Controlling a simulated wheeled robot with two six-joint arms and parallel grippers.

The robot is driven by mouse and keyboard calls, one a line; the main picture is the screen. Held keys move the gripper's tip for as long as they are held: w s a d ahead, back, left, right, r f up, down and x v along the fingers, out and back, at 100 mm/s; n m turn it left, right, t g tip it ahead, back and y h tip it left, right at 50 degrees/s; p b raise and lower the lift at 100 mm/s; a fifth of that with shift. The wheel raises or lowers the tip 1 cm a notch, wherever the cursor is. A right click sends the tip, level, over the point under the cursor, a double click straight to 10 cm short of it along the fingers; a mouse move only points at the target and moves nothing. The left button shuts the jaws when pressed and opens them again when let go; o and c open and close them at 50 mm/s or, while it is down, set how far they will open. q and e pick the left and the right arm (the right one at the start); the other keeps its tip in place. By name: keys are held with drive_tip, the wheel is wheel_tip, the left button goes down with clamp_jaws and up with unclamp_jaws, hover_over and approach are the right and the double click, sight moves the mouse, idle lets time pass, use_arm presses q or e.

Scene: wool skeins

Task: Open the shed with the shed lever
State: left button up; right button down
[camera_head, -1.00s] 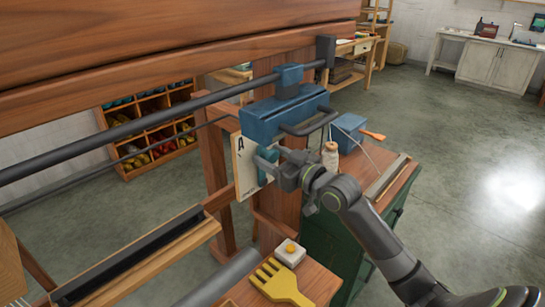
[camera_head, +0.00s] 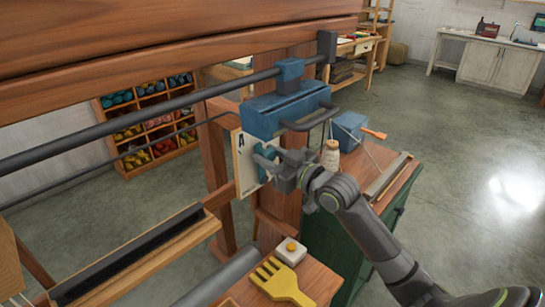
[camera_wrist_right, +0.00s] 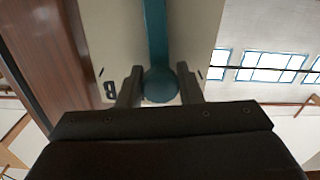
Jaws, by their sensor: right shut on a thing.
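The shed lever (camera_head: 265,154) is a teal lever with a round knob, set against a cream plate (camera_head: 246,172) marked "A" on the loom's wooden post. My right gripper (camera_head: 277,168) is at the lever, reaching in from the right. In the right wrist view the teal knob (camera_wrist_right: 160,86) sits between the two fingers of my right gripper (camera_wrist_right: 160,92), which are shut on it. The lever's bar runs up the plate behind the knob. My left gripper is not in view.
A blue carriage (camera_head: 287,108) with a dark handle hangs on a rail just above the gripper. A cone of thread (camera_head: 330,156) and a blue box (camera_head: 349,130) stand on the green cabinet. A yellow comb (camera_head: 281,283) and a white button box (camera_head: 291,251) lie below.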

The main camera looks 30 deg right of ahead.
drive_tip(key=shift+s+a+f+n+b, duration=0.2)
drive_tip(key=shift+a+n+b, duration=0.35)
drive_tip(key=shift+n, duration=0.2)
drive_tip(key=shift+s+a+f+n+b, duration=0.2)
drive_tip(key=shift+a+n+b, duration=0.4)
drive_tip(key=shift+n, duration=0.2)
drive_tip(key=shift+s+a+f+n+b, duration=0.2)
drive_tip(key=shift+a+n+b, duration=0.35)
drive_tip(key=shift+n, duration=0.2)
drive_tip(key=c, duration=1)
unclamp_jaws()
drive_tip(key=shift+s, duration=0.1)
drive_tip(key=shift+p+v, duration=2.2)
drive_tip(key=shift+v, duration=6.45)
